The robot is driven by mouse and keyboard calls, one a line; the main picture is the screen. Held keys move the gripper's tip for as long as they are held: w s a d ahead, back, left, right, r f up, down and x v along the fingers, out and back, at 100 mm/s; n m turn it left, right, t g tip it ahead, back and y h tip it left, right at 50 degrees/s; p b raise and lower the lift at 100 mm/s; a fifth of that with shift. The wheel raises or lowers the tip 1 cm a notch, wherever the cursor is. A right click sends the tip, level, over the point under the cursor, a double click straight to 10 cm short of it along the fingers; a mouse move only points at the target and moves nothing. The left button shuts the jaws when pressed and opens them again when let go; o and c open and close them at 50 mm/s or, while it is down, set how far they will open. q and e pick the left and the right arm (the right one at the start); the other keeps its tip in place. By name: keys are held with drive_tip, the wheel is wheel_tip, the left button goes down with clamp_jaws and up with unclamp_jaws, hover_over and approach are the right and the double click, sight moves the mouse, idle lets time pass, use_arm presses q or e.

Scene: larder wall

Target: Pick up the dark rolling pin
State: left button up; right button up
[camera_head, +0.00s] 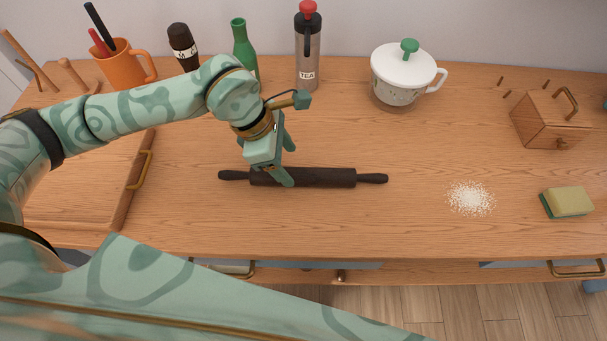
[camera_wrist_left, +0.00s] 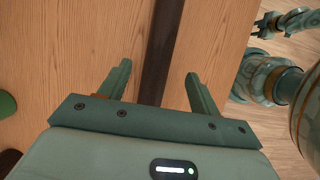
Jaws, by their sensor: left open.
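The dark rolling pin (camera_head: 330,178) lies on the wooden counter, left to right across the middle of the head view. My left gripper (camera_head: 289,164) is open over the pin's barrel, left of its middle. One finger reaches down on the near side of the pin and the other shows on the far side. In the left wrist view the pin (camera_wrist_left: 162,45) runs between the two spread fingers of the left gripper (camera_wrist_left: 158,72), with gaps on both sides. What seems to be my right gripper (camera_wrist_left: 265,24) shows small at the upper right of that view; its jaws are unclear.
A wooden board (camera_head: 85,190) with a brass handle lies left. An orange mug (camera_head: 125,70), a green bottle (camera_head: 243,48), a tea flask (camera_head: 308,65) and a lidded white pot (camera_head: 398,85) stand behind. White powder (camera_head: 471,198) and a sponge (camera_head: 568,202) lie right.

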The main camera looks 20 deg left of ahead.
sight(297, 171)
use_arm(q)
drive_tip(key=b+x, duration=0.1)
drive_tip(key=x, duration=0.4)
drive_tip(key=shift+w+d+f, duration=0.2)
drive_tip(key=shift+f, duration=0.15)
drive_tip(key=c, duration=1.2)
